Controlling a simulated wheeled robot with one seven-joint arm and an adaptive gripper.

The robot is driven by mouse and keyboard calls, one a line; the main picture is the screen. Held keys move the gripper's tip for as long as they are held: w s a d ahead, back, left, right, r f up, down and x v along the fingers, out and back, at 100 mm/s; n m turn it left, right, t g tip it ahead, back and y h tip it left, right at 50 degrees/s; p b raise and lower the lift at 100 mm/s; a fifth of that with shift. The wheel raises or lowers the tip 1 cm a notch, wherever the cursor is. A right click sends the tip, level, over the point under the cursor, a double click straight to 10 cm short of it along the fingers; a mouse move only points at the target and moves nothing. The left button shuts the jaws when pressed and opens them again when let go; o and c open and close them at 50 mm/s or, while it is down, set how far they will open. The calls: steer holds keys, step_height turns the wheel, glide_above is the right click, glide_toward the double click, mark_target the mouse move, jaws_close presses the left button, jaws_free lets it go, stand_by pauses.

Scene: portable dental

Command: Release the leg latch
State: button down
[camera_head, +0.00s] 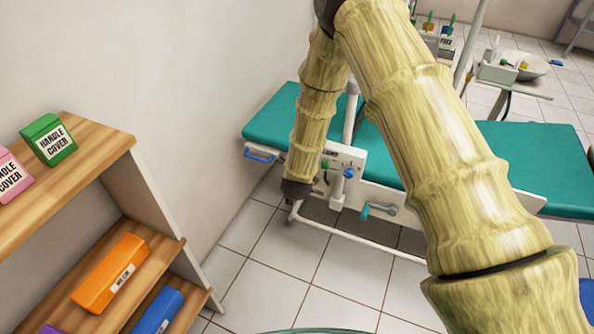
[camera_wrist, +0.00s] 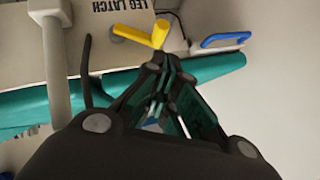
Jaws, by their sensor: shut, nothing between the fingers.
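The yellow leg latch lever (camera_wrist: 140,34) sticks out from a pale panel (camera_wrist: 25,50) on the dental chair, beside the printed "LEG LATCH" label (camera_wrist: 118,5). In the wrist view my gripper (camera_wrist: 163,72) is shut and empty, its fingertips just below the yellow lever. Whether they touch it I cannot tell. In the head view my gripper (camera_head: 297,188) is dark and small at the chair's near side, by the left end. The lever cannot be made out there.
The teal chair bed (camera_head: 275,122) stands against the wall, with a blue side handle (camera_head: 260,155), a blue knob (camera_head: 348,173) and a teal-handled crank (camera_head: 380,208). A wooden shelf (camera_head: 100,165) with coloured boxes is at left. Tiled floor (camera_head: 290,255) between is clear.

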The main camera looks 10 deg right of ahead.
steer(key=p+v, duration=0.1)
steer(key=v, duration=0.1)
steer(key=shift+s+a+r, duration=0.2)
steer(key=shift+a, duration=0.1)
stand_by(0.3)
steer(key=s+d+f+n+g+p, duration=0.1)
steer(key=s+f+n+g+p, duration=0.1)
steer(key=s, duration=0.5)
steer(key=s+d+f+n+g+p, duration=0.1)
steer(key=s+d+f+p, duration=0.15)
steer(key=s, duration=0.45)
steer(key=s+d+r+n+g+y+p, duration=0.1)
steer(key=s+n+g+p, duration=0.4)
steer(key=s, duration=2.9)
steer(key=shift+s+d+r+n+g+y, duration=0.25)
steer(key=shift+d+n+g+y, duration=0.35)
steer(key=shift+d+g, duration=0.5)
